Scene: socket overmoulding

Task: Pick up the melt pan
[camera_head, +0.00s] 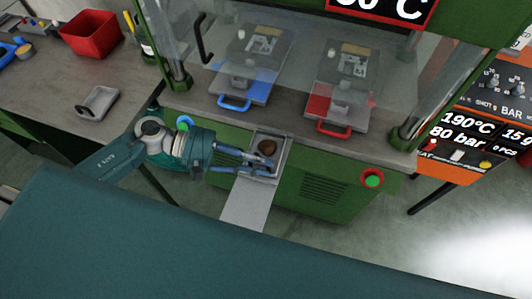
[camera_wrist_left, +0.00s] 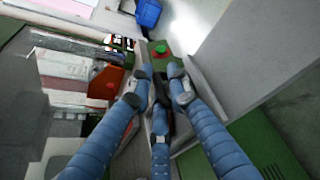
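The melt pan (camera_head: 283,158) appears to be the narrow grey tray holding a brown lump (camera_head: 267,147) at the front of the green press. A pale grey plate (camera_head: 248,204) slopes down in front of it. My left gripper (camera_head: 268,168) reaches in from the left, its blue fingers over the pan's near end beside the lump. In the left wrist view the fingers (camera_wrist_left: 160,88) stand apart, with a grey surface partly hidden between them. Contact with the pan cannot be made out. My right gripper is not in view.
The press table carries a blue-handled mould plate (camera_head: 235,102) and a red-handled one (camera_head: 334,127) behind a clear guard. A green button (camera_head: 372,180) sits right of the pan. The left bench holds another small grey tray (camera_head: 98,103) and a red bin (camera_head: 91,34).

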